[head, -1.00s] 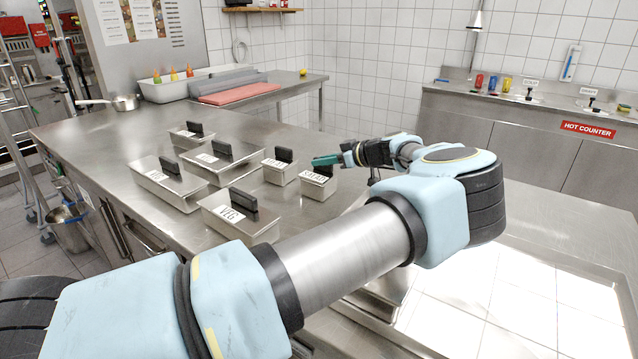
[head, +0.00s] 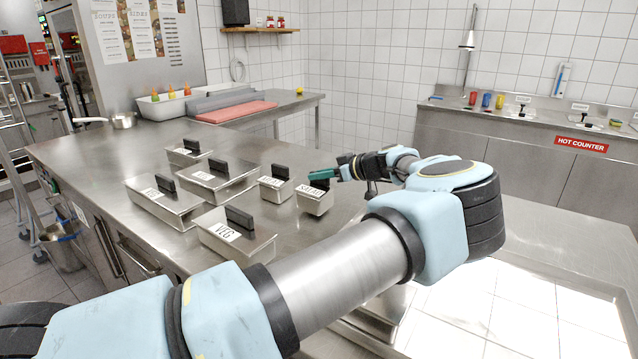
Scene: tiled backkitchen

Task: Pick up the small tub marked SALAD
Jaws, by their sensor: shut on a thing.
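The small steel tub marked SALAD (head: 316,204) is at the right end of the group of tubs on the steel counter, in the head view. It has a white label and a black upright handle on its lid. My gripper (head: 323,175), with green fingers, reaches in from the right and is shut on this handle. The fingers hide part of the handle. The tub looks upright; I cannot tell whether its base touches the counter.
A similar small tub (head: 275,191) stands close on the left. A larger VEG tub (head: 238,238) is in front, with several other lidded tubs further left. The steel counter (head: 85,150) is clear at the back left. A red board (head: 236,112) lies behind.

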